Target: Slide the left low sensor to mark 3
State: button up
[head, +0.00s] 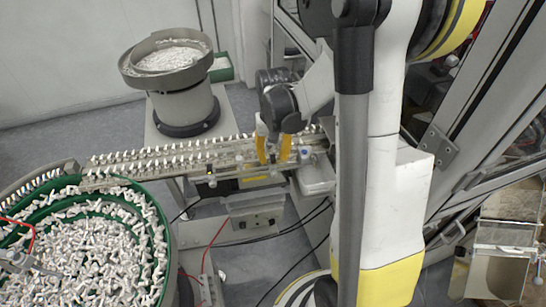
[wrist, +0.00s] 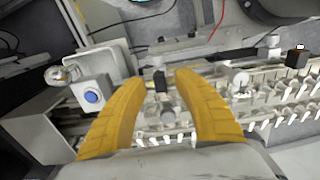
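My gripper (head: 273,161) hangs over the right part of the linear feed track, its two yellow fingers apart and pointing down. In the wrist view my gripper (wrist: 158,77) is open, with a gap between the fingertips. A small black sensor block (wrist: 160,81) and a grey round knob (wrist: 167,115) show in that gap; neither is visibly gripped. A small dark block (head: 212,181) sits low on the track's front side in the head view, left of my gripper. Mark numbers are not readable.
The track (head: 165,157) carries rows of white caps. A blue button (wrist: 92,97) on a pale housing stands beside one finger. A green-lined bowl (head: 158,232) of white parts is front left; a grey hopper (head: 186,108) stands behind. A control box (head: 255,216) is below the track.

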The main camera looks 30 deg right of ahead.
jog(key=shift+c, duration=0.4)
grip_shut()
jog(key=a, duration=0.1)
jog(key=w+a, duration=0.1)
jog(key=a, duration=0.2)
jog(key=shift+w+b, duration=0.25)
jog(key=shift+b, duration=0.05)
jog(key=shift+o, duration=0.4)
grip_release()
jog(key=shift+w+a, duration=0.1)
jog(key=shift+a, duration=0.05)
